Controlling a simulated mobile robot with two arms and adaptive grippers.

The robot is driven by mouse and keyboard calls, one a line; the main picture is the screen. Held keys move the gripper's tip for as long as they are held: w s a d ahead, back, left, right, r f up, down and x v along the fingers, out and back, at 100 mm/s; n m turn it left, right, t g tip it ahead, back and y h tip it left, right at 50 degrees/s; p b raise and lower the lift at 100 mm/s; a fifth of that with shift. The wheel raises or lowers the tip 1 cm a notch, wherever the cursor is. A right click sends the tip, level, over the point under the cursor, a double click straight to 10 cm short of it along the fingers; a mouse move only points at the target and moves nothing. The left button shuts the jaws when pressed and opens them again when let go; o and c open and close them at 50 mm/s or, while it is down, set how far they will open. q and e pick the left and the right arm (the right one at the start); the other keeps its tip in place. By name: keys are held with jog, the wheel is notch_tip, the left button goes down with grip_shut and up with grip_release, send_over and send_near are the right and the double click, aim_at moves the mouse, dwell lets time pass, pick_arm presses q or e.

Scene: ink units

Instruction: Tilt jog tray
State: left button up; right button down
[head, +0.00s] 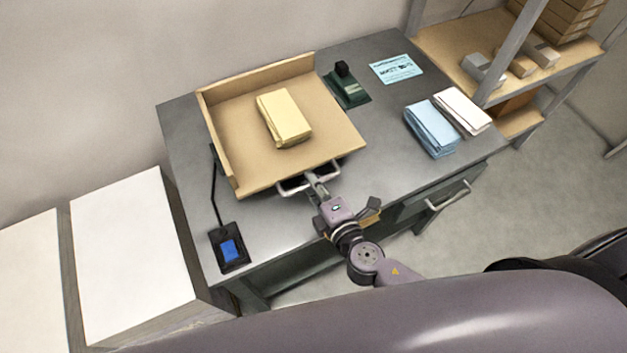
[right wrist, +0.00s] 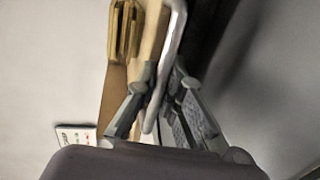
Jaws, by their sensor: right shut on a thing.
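The jog tray (head: 225,140) is a tan wooden tray with raised walls along its back and left sides, on the grey table. A stack of yellow paper (head: 283,118) lies on it. A metal handle (head: 295,184) runs along its front edge, and it also shows in the right wrist view (right wrist: 176,45). My right gripper (head: 312,180) is shut on the handle; in the right wrist view its fingers (right wrist: 160,100) sit on either side of the bar. The stack's edge shows beyond in that view. My left gripper is not in view.
A black device with a blue screen (head: 230,250) lies at the table's front left. A green stamp-like device (head: 346,85), a light blue printed card (head: 395,68), a blue stack (head: 432,128) and a white stack (head: 462,110) are on the right. A shelf (head: 470,50) stands beyond.

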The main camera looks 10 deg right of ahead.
jog(key=r+p, duration=0.1)
jog(key=r, duration=0.1)
jog(key=w+r+p, duration=0.1)
jog(key=r+p, duration=0.1)
jog(key=r, duration=0.1)
jog(key=shift+a+p, duration=0.1)
jog(key=shift+p, duration=0.2)
jog(key=c, duration=2)
grip_release()
jog(key=shift+c, duration=0.2)
jog(key=o, duration=0.3)
jog(key=shift+f, duration=0.1)
jog(key=shift+o, duration=0.2)
jog(key=shift+s, duration=0.25)
jog(key=v, duration=1.1)
jog(key=shift+s, duration=0.25)
